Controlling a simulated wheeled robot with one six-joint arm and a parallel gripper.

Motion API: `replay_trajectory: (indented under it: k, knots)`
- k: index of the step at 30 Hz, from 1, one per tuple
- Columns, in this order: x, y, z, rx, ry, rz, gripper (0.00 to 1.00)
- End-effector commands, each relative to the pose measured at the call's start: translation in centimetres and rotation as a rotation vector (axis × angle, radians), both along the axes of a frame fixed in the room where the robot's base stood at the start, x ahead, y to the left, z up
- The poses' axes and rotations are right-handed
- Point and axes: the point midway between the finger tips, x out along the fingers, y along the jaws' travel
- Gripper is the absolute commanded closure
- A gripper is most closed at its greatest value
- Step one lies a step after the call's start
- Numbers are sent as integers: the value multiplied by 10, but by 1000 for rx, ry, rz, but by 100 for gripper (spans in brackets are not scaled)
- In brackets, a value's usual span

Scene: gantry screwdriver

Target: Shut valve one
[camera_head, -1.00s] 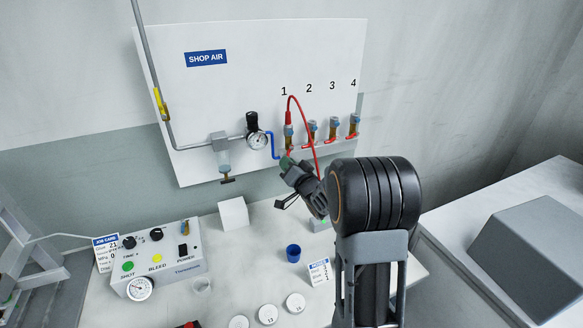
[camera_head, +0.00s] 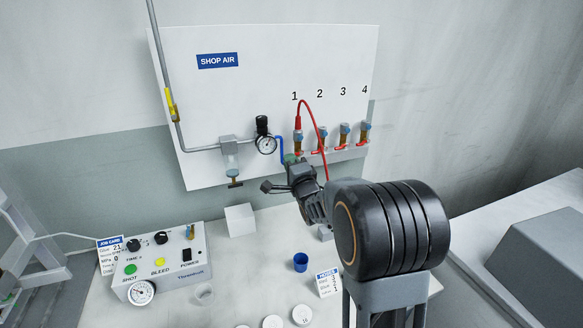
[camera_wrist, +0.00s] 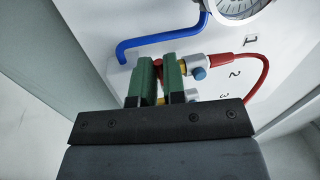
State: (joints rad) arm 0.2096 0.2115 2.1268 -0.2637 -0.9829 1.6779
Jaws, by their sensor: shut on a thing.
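Valve one (camera_head: 298,139) is at the left end of the row on the white panel, under the number 1. It has a brass body and a red hose fitting. In the wrist view, its brass body (camera_wrist: 182,68) shows beside my fingers. My gripper (camera_head: 291,158) is just below and left of the valve, its green fingers pointing up to the panel. In the wrist view, my gripper (camera_wrist: 158,72) has its fingers close together with a narrow gap. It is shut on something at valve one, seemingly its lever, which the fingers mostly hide.
A red hose (camera_head: 320,130) loops from valve one down past my wrist. Valve two (camera_head: 324,137) with its red lever is close to the right. A blue pipe (camera_head: 281,147) and a pressure gauge (camera_head: 266,145) are to the left. A blue cup (camera_head: 300,262) stands on the bench below.

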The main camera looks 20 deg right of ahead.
Motion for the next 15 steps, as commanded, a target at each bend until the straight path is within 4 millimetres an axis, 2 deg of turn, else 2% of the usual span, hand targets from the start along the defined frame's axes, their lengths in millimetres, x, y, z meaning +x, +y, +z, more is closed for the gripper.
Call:
replay_trajectory:
  k: [15]
  knots:
    - [0, 0, 9, 98, -10, 1, 100]
